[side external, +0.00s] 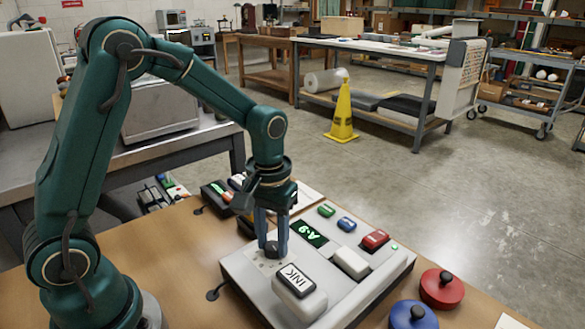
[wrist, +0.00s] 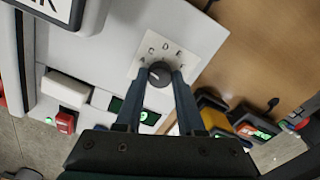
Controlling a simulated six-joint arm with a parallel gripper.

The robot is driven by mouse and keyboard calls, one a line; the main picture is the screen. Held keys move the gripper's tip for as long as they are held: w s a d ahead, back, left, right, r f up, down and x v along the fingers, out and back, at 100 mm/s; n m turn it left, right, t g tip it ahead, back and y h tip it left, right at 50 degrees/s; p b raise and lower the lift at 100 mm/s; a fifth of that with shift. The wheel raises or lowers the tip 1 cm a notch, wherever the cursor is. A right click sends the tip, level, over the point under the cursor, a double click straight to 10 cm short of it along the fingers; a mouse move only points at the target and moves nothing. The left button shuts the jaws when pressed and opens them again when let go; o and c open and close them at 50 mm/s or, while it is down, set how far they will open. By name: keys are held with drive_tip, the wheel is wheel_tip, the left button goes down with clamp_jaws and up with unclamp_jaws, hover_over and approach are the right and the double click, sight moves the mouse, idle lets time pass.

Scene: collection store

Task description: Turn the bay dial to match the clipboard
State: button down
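The bay dial is a dark round knob (wrist: 160,73) on a pale plate with letters around it, C, D and F among them. It also shows in the side view (side external: 272,251). My gripper (side external: 272,240) points straight down at it. In the wrist view its two fingers (wrist: 160,71) lie on either side of the knob and appear to touch it. A green-lit display (side external: 309,233) beside the dial seems to read A-9.
The grey console (side external: 358,294) carries a block labelled INK (side external: 299,283), a white block (side external: 351,263) and a red button (side external: 375,239). Red (side external: 442,290) and blue (side external: 413,315) lidded pots stand at its right. Other small devices (side external: 218,194) stand behind my gripper.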

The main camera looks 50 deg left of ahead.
sight(273, 245)
drive_tip(key=shift+m, duration=3.1)
drive_tip(key=c, duration=0.5)
unclamp_jaws()
drive_tip(key=shift+r, duration=2.6)
